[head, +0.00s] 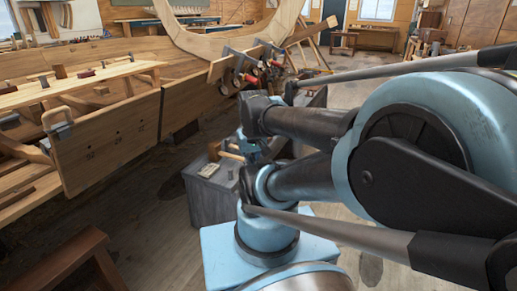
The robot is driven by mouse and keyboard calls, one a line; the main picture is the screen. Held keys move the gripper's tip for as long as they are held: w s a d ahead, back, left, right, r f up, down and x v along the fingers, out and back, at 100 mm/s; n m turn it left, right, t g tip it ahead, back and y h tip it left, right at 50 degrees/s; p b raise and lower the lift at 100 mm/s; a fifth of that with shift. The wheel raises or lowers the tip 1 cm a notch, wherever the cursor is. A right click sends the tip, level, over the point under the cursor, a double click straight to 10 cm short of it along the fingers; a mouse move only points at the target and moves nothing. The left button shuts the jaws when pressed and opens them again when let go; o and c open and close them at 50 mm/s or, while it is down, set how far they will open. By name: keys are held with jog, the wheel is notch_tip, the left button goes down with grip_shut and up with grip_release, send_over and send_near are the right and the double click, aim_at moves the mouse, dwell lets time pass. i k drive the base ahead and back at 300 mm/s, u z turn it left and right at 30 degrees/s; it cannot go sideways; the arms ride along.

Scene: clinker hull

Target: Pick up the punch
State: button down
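I cannot make out the punch for certain. Several small items lie on a grey bench block (212,199) at the middle of the head view, left of my arm. Among them are a pale flat piece (208,170), a light wooden handle (231,155) and a small brown block (214,150). Any of these is too small to name surely. A blue and dark shape stands at the bench's right, partly behind my arm. My arm fills the right side and hides the bench's right part. I cannot pick out my gripper or its fingers.
A wooden boat hull (110,135) with planks and clamps takes up the left. A brown wooden stool or trestle (70,258) stands at the lower left. Clamps (250,75) hold a plank behind the bench. Bare floor (150,235) lies left of the bench.

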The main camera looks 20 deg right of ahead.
aim_at(230, 177)
jog(key=u, duration=1.85)
jog(key=k, duration=0.6)
jog(key=z, duration=1.45)
